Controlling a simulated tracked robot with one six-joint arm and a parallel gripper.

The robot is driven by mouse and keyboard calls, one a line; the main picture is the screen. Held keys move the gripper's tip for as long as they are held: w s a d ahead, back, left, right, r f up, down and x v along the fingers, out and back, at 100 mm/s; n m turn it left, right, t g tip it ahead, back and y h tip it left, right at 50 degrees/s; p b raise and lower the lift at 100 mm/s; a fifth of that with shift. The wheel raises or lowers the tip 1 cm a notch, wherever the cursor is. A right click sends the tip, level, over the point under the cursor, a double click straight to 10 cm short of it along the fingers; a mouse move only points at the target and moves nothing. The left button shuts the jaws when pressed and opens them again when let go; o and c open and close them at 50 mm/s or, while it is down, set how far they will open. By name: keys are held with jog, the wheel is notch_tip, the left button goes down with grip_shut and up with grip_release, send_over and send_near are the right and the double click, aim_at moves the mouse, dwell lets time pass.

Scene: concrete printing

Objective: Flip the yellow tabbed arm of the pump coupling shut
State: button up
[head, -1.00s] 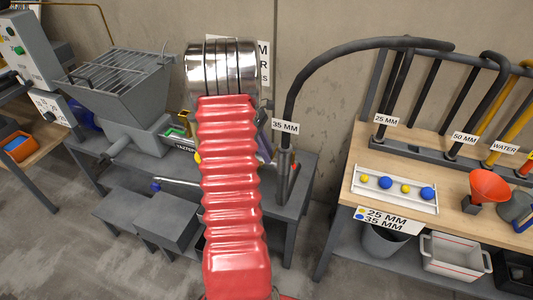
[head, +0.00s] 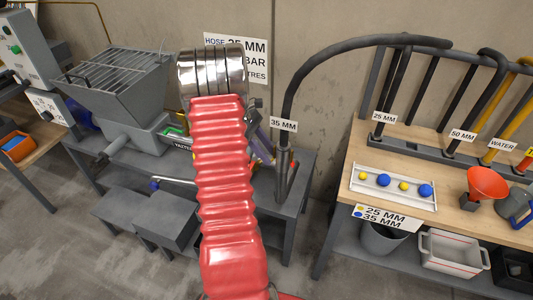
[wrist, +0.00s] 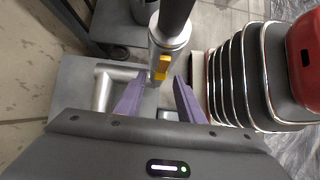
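The pump coupling (wrist: 170,40) is a grey metal collar under the dark hose in the wrist view. The yellow tabbed arm (wrist: 162,67) shows on its near side; I cannot tell how far it stands out. My gripper (wrist: 158,88) has two purple fingers spread apart, just short of the yellow tab, one to each side of it, with nothing between them. In the head view the coupling (head: 283,160) stands at the bench's right end, below the 35 MM tag. There my red arm hides most of the gripper, and the yellow tab cannot be made out.
The dark hose (head: 350,48) arches from the coupling to the right-hand rack. A hopper (head: 118,85) stands left on the grey bench. The wooden table (head: 455,180) at right holds a white tray (head: 400,198) of blue and yellow balls and an orange funnel (head: 487,188).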

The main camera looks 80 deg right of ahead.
jog(key=v, duration=1.3)
jog(key=shift+w+r, duration=0.15)
jog(key=shift+r, duration=0.15)
jog(key=shift+d, duration=0.1)
dwell(0.5)
